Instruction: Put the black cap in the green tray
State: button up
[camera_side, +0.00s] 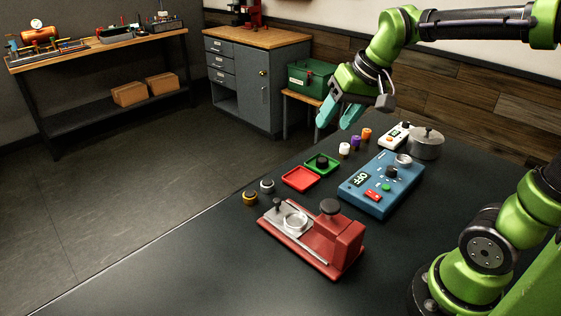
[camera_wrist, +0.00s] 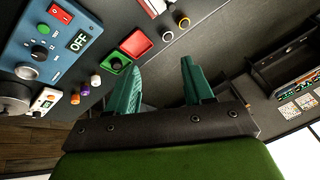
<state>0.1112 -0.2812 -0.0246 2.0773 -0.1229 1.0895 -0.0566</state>
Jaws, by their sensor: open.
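The black cap (camera_side: 321,161) sits inside the green tray (camera_side: 334,170) on the dark table. In the wrist view, the black cap (camera_wrist: 117,64) also shows within the green tray (camera_wrist: 127,58), left of the fingers. My gripper (camera_side: 338,112) is open with teal fingers, raised well above the table and apart from the tray. In the wrist view, my gripper (camera_wrist: 160,78) has nothing between its fingers.
A red tray (camera_side: 300,179) lies beside the green tray. A blue box (camera_side: 381,184) with an OFF display stands right of the trays. A red press-like device (camera_side: 312,238), small rings (camera_side: 267,186) and several small coloured cylinders (camera_side: 355,141) are nearby.

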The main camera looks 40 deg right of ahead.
jog(key=s+a+f+t, duration=0.1)
jog(key=s+a, duration=0.1)
jog(key=s, duration=0.2)
jog(key=s+a+f+n+t+y, duration=0.1)
jog(key=s+a, duration=0.2)
jog(key=s, duration=0.2)
jog(key=shift+s+f, duration=0.25)
jog(key=shift+s, duration=0.05)
dwell(0.6)
